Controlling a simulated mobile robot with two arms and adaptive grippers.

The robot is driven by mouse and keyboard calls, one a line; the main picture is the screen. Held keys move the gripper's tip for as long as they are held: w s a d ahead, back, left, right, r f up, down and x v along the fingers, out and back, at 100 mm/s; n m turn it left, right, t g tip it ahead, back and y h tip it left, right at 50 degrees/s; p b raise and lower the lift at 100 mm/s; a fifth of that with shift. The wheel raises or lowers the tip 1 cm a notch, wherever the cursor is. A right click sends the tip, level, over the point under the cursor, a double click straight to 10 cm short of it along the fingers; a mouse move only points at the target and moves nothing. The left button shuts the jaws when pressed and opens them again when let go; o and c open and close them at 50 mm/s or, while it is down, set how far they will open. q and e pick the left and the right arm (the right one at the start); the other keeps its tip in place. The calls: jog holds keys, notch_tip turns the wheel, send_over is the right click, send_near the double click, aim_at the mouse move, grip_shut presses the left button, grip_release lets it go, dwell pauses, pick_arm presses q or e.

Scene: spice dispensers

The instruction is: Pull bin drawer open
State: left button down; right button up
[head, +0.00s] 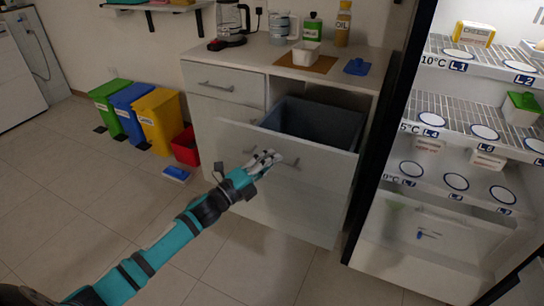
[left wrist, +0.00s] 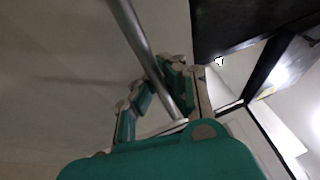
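The bin drawer (head: 301,170) is pulled out from the white counter in the head view. A dark grey bin (head: 314,122) shows inside it. A metal bar handle (head: 295,162) is on the drawer front. My left gripper (head: 264,158) is at this handle, its fingers covering part of it. In the left wrist view the handle bar (left wrist: 138,38) runs diagonally between the fingers of the left gripper (left wrist: 158,85). The frames do not show clearly whether the fingers press on it. My right gripper is not in view.
A closed upper drawer (head: 222,84) is left of the bin drawer. Green, blue and yellow bins (head: 158,118) and a red box (head: 186,147) stand left of the counter. An open fridge (head: 440,160) stands close on the right. The floor in front is clear.

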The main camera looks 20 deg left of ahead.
pick_arm(q)
jog(key=c, duration=2)
grip_release()
jog(key=shift+f, duration=0.15)
jog(key=o, duration=0.6)
jog(key=v, duration=1.2)
jog(key=shift+r, duration=0.2)
